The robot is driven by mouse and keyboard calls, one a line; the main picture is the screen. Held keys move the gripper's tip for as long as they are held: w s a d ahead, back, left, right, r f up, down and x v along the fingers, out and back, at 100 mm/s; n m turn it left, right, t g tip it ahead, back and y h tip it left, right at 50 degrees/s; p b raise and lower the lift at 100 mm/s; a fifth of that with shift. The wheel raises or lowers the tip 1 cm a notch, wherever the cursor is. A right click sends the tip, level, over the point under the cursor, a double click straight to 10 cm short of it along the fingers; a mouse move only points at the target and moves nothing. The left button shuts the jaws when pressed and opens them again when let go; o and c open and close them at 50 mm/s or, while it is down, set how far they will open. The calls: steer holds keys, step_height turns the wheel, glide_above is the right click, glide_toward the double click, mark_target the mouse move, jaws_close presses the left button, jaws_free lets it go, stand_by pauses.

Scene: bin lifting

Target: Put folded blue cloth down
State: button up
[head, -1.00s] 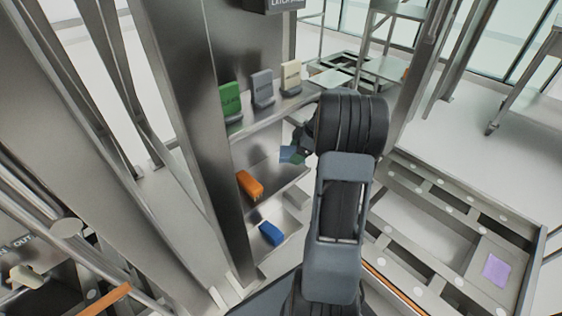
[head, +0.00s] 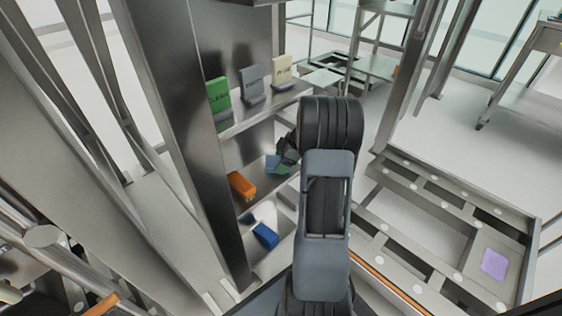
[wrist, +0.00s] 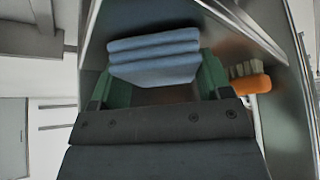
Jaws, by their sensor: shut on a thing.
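The folded blue cloth (wrist: 155,56) shows in the wrist view as a stack of soft layers between the green fingers of my gripper (wrist: 155,85). The gripper is shut on it. In the head view my gripper (head: 283,158) is at the middle level of the steel shelf unit, and a small blue-green patch shows at its tip, too small to separate cloth from fingers. My arm hides part of that shelf. I cannot tell whether the cloth touches the shelf.
An orange brush (head: 241,186) lies on the middle shelf, left of my gripper. A blue item (head: 265,236) is on the lower shelf. Green (head: 219,98), grey (head: 252,84) and cream (head: 282,73) cards stand above. A purple cloth (head: 494,263) lies in the rack at right.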

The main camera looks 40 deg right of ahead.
steer(key=shift+f, duration=0.1)
steer(key=shift+f+b, duration=0.35)
steer(key=shift+b, duration=0.15)
steer(key=shift+s+f, duration=0.1)
steer(key=shift+f+b, duration=0.15)
steer(key=shift+b, duration=0.15)
steer(key=o, duration=0.9)
steer(key=shift+a+f, duration=0.1)
steer(key=shift+f, duration=0.05)
steer(key=shift+r+p, duration=0.7)
steer(key=shift+p, duration=0.2)
steer(key=p+v, duration=0.4)
steer(key=v, duration=0.8)
steer(key=shift+r, duration=0.15)
